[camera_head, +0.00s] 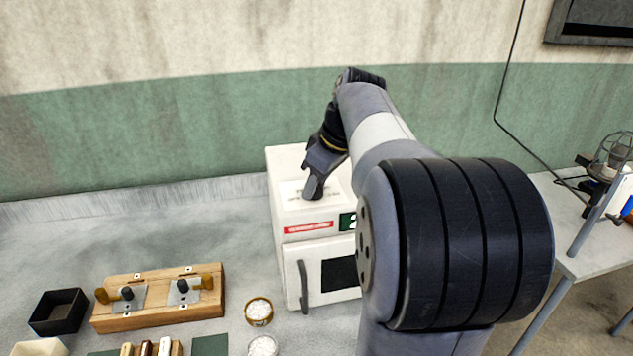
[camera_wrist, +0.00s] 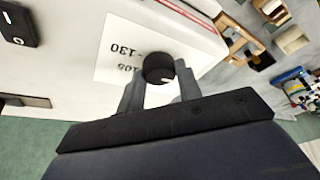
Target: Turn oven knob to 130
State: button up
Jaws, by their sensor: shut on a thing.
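The white oven (camera_head: 290,262) stands against the wall in the head view, with a door handle and a dark window on its front. My gripper (camera_head: 313,192) points down onto a white label on the oven's top. In the wrist view the black round knob (camera_wrist: 158,68) sits between the fingertips of my gripper (camera_wrist: 160,85), which is shut on it. A light pointer mark shows on the knob's near side. The label (camera_wrist: 112,50) beside it reads 130 and 105, upside down. My gripper hides the knob in the head view.
A wooden block with two metal clamps (camera_head: 160,298), a black open box (camera_head: 58,311) and two small cups, one gold-rimmed (camera_head: 259,311), stand on the grey counter left of the oven. A side table (camera_head: 590,240) with a fan is at right.

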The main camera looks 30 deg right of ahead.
jog(key=shift+c, duration=1)
